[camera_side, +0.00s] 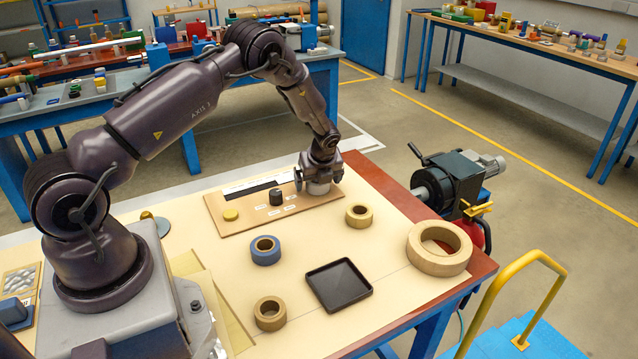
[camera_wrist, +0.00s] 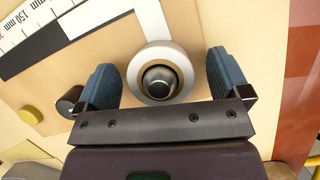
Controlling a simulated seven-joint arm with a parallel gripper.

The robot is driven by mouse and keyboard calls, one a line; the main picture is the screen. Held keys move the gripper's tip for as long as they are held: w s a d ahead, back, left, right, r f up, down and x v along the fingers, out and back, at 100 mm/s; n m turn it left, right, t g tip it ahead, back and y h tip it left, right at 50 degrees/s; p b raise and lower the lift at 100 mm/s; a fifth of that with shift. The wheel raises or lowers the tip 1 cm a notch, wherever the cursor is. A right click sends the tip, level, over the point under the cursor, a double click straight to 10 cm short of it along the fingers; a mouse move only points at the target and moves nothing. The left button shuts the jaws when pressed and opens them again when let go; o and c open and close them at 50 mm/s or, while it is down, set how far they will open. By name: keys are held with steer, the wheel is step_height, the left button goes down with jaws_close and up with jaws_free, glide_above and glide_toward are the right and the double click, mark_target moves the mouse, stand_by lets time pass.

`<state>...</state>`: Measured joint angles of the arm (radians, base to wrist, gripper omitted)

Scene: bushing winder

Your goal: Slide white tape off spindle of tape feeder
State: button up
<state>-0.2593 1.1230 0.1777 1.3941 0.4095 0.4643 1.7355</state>
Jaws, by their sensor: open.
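The white tape (camera_wrist: 136,75) is a pale ring around the dark, round-topped spindle (camera_wrist: 160,80) in the wrist view. A pale strip runs from the roll toward the top of that view. In the side view the tape (camera_side: 318,188) shows partly under my gripper (camera_side: 318,176), at the back right of the wooden feeder board (camera_side: 235,212). My gripper (camera_wrist: 161,70) is open, with one blue-grey finger on each side of the roll. Gaps show between both fingers and the tape. How deep the fingers reach is hard to tell.
A black knob (camera_side: 276,196) and a yellow button (camera_side: 230,215) sit on the board. A blue roll (camera_side: 265,251), tan rolls (camera_side: 359,216) and a large tan ring (camera_side: 439,248) lie around a black tray (camera_side: 338,285). A motor unit (camera_side: 450,183) stands at the table's right edge.

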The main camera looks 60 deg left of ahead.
steer(key=c, duration=1)
steer(key=shift+r, duration=2.9)
steer(key=shift+r, duration=4.05)
